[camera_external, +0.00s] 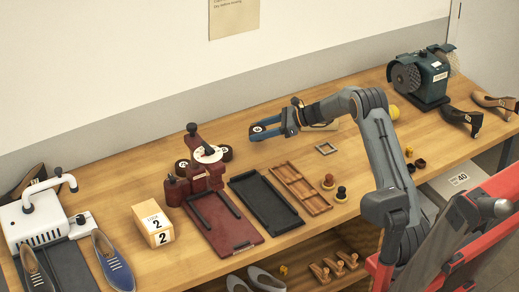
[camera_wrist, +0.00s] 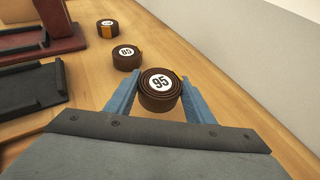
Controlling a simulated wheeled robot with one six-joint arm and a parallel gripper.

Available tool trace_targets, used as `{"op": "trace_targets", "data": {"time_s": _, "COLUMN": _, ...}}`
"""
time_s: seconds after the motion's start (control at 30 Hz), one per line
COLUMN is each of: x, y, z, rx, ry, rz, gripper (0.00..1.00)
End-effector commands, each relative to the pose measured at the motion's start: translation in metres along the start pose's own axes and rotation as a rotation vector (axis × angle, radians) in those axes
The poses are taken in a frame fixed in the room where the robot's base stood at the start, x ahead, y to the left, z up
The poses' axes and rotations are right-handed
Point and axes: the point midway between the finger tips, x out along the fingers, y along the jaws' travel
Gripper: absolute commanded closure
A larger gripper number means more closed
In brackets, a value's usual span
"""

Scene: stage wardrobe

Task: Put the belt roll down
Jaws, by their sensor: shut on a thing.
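A dark brown belt roll with a white "95" label (camera_wrist: 160,95) is between the two blue fingers of my gripper (camera_wrist: 161,82) in the wrist view. My gripper is shut on it, with the label facing up. In the external view, my gripper (camera_external: 266,131) reaches over the back part of the workbench, and the belt roll (camera_external: 257,129) shows at its fingertips. I cannot tell whether the roll touches the bench. Two more brown rolls stand ahead in the wrist view: one labelled "85" (camera_wrist: 126,57) and a farther one (camera_wrist: 107,29) with an orange band.
The wooden workbench (camera_external: 330,230) holds a dark red press (camera_external: 205,178), a black tray (camera_external: 265,203), a wooden compartment tray (camera_external: 301,188) and a small square frame (camera_external: 326,148). A "2" box (camera_external: 155,224) stands left. Bare wood lies around my gripper; the wall is behind.

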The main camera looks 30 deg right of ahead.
Motion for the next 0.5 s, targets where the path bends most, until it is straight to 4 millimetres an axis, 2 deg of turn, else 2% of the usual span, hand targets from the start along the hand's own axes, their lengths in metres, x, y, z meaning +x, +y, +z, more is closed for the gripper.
{"op": "trace_targets", "data": {"time_s": 0.27, "x": 0.012, "y": 0.000, "z": -0.030, "rx": 0.002, "ry": 0.000, "rz": 0.000, "gripper": 0.80}}
{"op": "trace_targets", "data": {"time_s": 0.5, "x": 0.013, "y": 0.000, "z": -0.032, "rx": 0.000, "ry": -0.001, "rz": 0.000, "gripper": 0.80}}
